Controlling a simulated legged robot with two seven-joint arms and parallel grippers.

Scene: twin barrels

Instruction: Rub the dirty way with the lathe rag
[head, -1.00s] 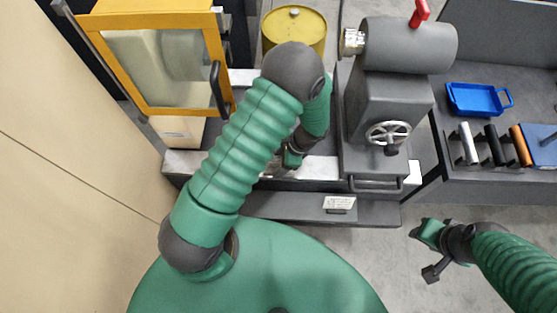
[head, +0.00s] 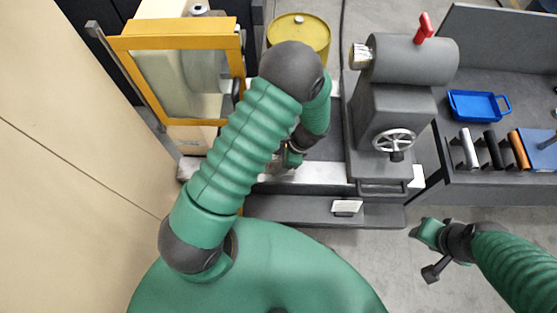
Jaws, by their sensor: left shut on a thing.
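The lathe's way is a pale metal strip (head: 325,173) along the front of the dark lathe bed, partly hidden by my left arm. My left gripper (head: 291,158) points down over the way, mostly behind its own wrist. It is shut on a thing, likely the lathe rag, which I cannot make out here. Whether it touches the way is hard to tell, and I see no clear dirt. My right gripper (head: 427,234) hangs over the floor at the lower right, apart from the lathe; its jaw gap is not clear.
A yellow-framed guard (head: 182,42) stands at the left. The grey tailstock (head: 395,110), with handwheel and red lever, stands right of my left gripper. A yellow barrel (head: 298,30) is behind. A bench at right holds a blue tray (head: 476,105) and several rollers.

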